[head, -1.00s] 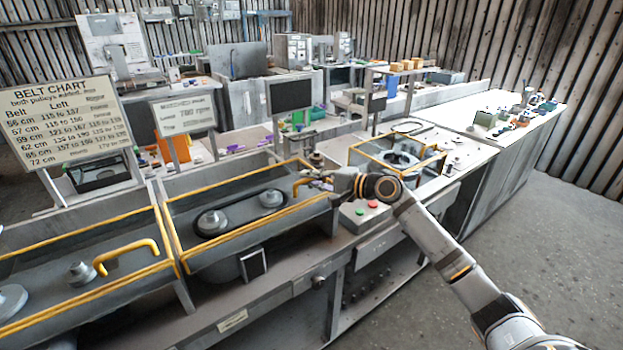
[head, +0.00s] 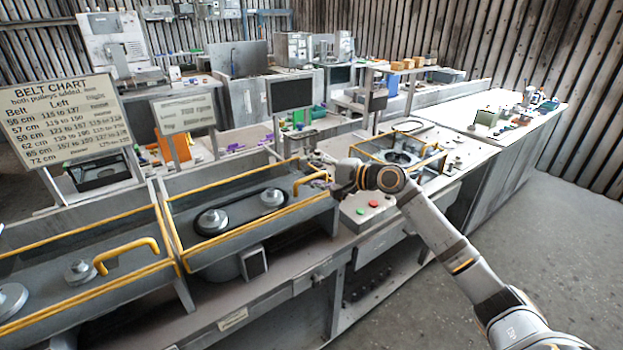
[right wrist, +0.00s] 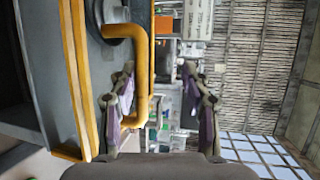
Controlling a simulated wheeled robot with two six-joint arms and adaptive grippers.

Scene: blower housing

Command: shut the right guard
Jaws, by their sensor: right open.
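The right guard (head: 190,266) has yellow edges around a grey bay. Its yellow handle (head: 309,179) sits at the right end. Two pulleys with a dark belt (head: 240,212) show inside the yellow edges. My right gripper (head: 324,168) is beside the handle, small and partly hidden by my own wrist. In the right wrist view the gripper (right wrist: 160,98) is open, and the handle's long bar (right wrist: 142,75) shows between the fingers, closer to the left one. I cannot tell whether they touch. My left gripper is out of view.
A second yellow-edged bay with its own handle (head: 127,252) is at the left. A control box with red and green buttons (head: 366,207) stands just below my right wrist. A yellow-railed fixture (head: 400,158) is right of the wrist. A belt chart (head: 66,120) stands behind.

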